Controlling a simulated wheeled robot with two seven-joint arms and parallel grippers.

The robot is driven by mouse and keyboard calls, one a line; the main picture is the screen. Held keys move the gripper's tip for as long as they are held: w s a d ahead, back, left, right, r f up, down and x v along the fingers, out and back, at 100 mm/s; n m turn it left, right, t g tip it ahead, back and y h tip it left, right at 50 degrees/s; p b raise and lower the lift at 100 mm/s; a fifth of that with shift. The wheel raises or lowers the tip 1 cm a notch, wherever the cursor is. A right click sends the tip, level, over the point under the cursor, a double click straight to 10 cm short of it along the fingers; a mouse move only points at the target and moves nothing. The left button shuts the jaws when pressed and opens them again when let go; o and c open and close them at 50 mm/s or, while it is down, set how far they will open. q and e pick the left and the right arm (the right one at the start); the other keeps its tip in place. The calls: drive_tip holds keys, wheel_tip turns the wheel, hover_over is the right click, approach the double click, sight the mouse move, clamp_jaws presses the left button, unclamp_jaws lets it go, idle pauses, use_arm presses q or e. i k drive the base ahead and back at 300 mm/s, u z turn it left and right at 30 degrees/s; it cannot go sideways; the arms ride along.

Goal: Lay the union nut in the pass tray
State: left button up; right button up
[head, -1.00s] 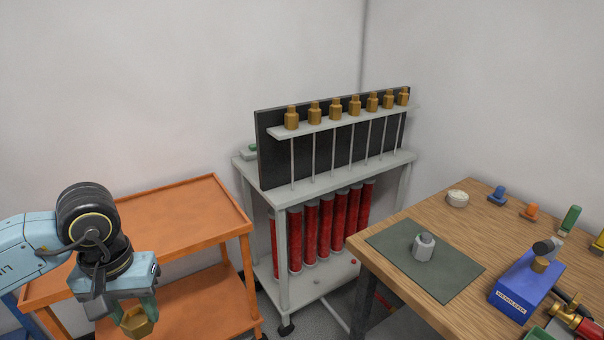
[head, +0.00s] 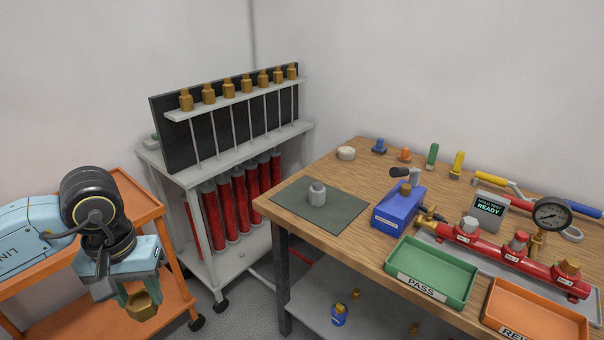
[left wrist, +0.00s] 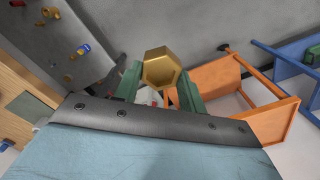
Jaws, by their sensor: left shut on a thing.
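My left gripper (head: 131,290) is at the lower left of the head view, shut on a brass hexagonal union nut (head: 142,306). The nut also shows between the green fingers in the left wrist view (left wrist: 160,68). The gripper holds it in the air, in front of the orange cart and well left of the workbench. The green pass tray (head: 432,272), labelled PASS, lies on the bench's front part and looks empty. My right gripper is not in view.
The wooden bench (head: 300,206) carries a grey-green mat (head: 338,218) with a grey fitting, a blue box (head: 399,208), a red manifold with a gauge, and an orange tray (head: 535,312) right of the pass tray. A grey rack (head: 207,180) and orange cart (head: 133,199) stand left.

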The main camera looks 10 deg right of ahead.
sight(429, 272)
drive_tip(key=z, duration=1.55)
